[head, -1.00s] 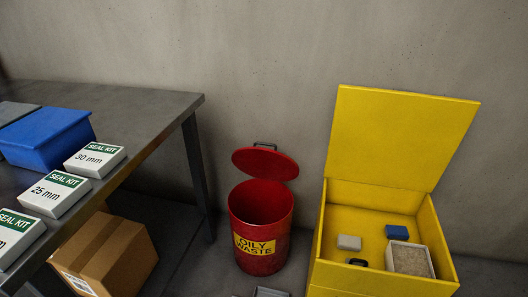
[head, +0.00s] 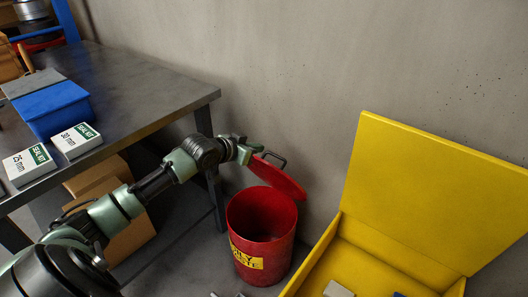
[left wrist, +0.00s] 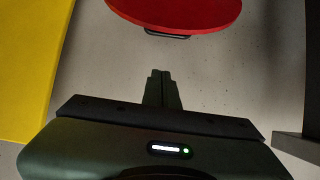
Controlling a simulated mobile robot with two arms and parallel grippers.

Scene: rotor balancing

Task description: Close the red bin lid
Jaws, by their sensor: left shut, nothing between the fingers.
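The red bin (head: 262,240) stands on the floor with its mouth open and a yellow "oily waste" label on its front. Its round red lid (head: 280,180) is raised and tilted at the back of the bin, with a dark handle (head: 277,160) on its far side. My left gripper (head: 256,149) is shut and empty beside the lid's upper left edge. In the left wrist view the shut fingers (left wrist: 160,76) point toward the lid (left wrist: 180,12) and its handle (left wrist: 168,35), with a visible gap between. My right gripper is not in view.
The steel table (head: 150,95) on the left holds a blue box (head: 52,107) and white seal kit boxes. A cardboard box (head: 130,235) sits under it. A yellow open chest (head: 420,190) stands to the right. The wall is close behind the bin.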

